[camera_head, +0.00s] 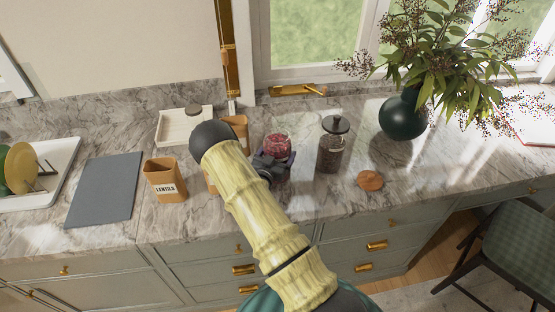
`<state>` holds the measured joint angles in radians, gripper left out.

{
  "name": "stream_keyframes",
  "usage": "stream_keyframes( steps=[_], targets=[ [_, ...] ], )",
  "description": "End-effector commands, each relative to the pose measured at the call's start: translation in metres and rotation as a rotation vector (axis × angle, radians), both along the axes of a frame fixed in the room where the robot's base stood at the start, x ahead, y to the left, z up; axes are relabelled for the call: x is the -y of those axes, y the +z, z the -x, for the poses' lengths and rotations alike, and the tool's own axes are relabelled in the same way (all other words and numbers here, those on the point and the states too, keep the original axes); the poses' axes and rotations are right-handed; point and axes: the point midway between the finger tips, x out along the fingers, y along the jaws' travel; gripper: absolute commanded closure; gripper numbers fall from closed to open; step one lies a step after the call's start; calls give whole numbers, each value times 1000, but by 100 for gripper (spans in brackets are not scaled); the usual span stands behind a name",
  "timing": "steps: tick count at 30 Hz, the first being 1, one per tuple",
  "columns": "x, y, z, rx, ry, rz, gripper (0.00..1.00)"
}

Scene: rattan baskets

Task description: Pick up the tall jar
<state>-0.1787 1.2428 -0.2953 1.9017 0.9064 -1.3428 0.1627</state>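The tall jar (330,157) is a clear glass jar with dark contents and a dark knobbed lid. It stands upright on the marble counter, right of the middle. A shorter glass jar (277,146) with red contents stands to its left. My dark gripper (278,168) is low over the counter, in front of the red jar and left of the tall jar, with a gap between it and the tall jar. Whether its fingers are apart or holding anything does not show clearly. My arm hides part of the counter on the left.
A wooden lid (370,181) lies right of the tall jar, with a dark green vase (403,116) of branches behind it. A lentils canister (164,180), a grey board (104,188) and a white tray (168,129) are on the left. The window wall closes the back.

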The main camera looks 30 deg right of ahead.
Motion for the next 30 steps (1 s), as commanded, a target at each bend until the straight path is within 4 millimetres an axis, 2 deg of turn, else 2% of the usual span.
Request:
stream_keyframes(
  steps=[1, 10, 23, 30],
  targets=[
    [0, 0, 0, 0, 1, 0, 22],
    [0, 0, 0, 0, 1, 0, 80],
    [0, 9, -1, 8, 0, 5, 82],
    [0, 31, -1, 11, 0, 5, 82]
  ],
)
